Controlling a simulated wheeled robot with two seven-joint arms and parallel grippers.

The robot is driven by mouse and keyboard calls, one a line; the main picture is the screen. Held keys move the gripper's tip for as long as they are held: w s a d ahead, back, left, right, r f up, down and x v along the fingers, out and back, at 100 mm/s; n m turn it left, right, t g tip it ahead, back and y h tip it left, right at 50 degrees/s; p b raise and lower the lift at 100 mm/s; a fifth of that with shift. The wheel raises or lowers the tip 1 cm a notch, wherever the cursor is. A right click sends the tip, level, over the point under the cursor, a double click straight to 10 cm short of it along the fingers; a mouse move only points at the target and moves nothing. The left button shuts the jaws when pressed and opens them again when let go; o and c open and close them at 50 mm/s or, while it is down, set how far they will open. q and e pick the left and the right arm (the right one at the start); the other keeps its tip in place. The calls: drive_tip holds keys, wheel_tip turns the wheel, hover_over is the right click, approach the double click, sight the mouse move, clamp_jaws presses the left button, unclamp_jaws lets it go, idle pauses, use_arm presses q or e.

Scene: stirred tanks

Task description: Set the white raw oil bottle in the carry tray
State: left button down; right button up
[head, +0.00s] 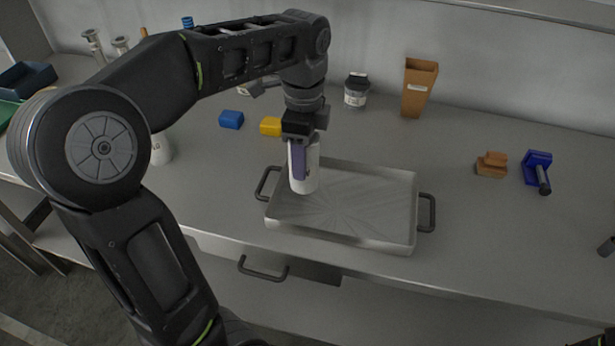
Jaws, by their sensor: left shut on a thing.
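The white raw oil bottle (311,172) is upright at the left end of the carry tray, in the head view. My left gripper (299,160) comes down from above and is shut on it; a purple-grey finger covers its left part. The bottle's base shows against the tray floor near the left wall; I cannot tell if it touches the floor. The carry tray (352,236) is a shallow grey metal pan with a dark handle at each end, on the bench. Its visible floor is otherwise empty. My right gripper is not in view.
A blue block (231,119) and a yellow block (270,126) lie behind the tray's left end. A jar (356,90) and an orange-brown holder (419,87) stand at the back. A wooden block (491,164) and a blue tool (537,169) lie right. Bench between is clear.

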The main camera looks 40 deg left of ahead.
sight(310, 183)
use_arm(q)
drive_tip(key=shift+f, duration=0.1)
drive_tip(key=shift+f, duration=1.8)
drive_tip(key=shift+f, duration=0.15)
drive_tip(key=c, duration=0.6)
unclamp_jaws()
